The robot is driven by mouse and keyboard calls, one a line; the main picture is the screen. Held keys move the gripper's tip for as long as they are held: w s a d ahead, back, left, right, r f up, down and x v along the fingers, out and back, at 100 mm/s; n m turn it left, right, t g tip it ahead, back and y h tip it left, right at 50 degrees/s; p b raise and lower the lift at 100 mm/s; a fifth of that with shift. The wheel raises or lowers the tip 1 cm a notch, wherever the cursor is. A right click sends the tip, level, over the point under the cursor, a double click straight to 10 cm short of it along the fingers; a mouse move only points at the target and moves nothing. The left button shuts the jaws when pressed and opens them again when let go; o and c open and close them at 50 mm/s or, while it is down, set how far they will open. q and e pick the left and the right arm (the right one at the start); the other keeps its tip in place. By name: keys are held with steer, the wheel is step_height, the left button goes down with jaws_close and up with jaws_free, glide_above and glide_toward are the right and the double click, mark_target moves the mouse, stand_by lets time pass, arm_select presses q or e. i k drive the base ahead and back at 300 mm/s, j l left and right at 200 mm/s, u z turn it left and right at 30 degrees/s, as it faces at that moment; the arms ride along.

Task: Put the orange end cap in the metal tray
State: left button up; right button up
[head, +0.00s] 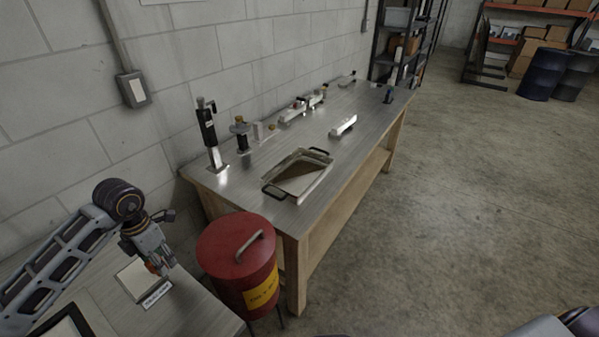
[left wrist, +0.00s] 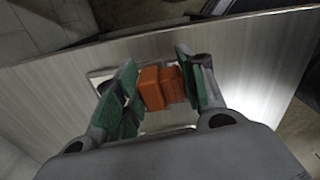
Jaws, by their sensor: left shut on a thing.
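The orange end cap (left wrist: 155,88) is between the green-padded fingers of my left gripper (left wrist: 160,88) in the left wrist view. The gripper is shut on it. In the head view my left gripper (head: 153,262) points down above the light table at the lower left, and only a speck of orange shows at its fingertips. The metal tray (head: 291,187), shallow with two dark handles, sits on the long workbench, to the right of and beyond the gripper. My right gripper is not in view.
A red lidded bin (head: 236,250) with a yellow label stands between the light table and the workbench (head: 345,155). A white pad with a label (head: 137,280) lies below my left gripper. Bench fixtures line the wall side, and a pale block (head: 343,125) lies beyond the tray.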

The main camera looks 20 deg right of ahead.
mark_target(303, 162)
steer(key=i+l+z, duration=0.15)
steer(key=i+l, duration=0.65)
steer(key=l, duration=0.25)
steer(key=i+l+z, duration=0.15)
steer(key=i+l, duration=0.7)
steer(key=l, duration=0.1)
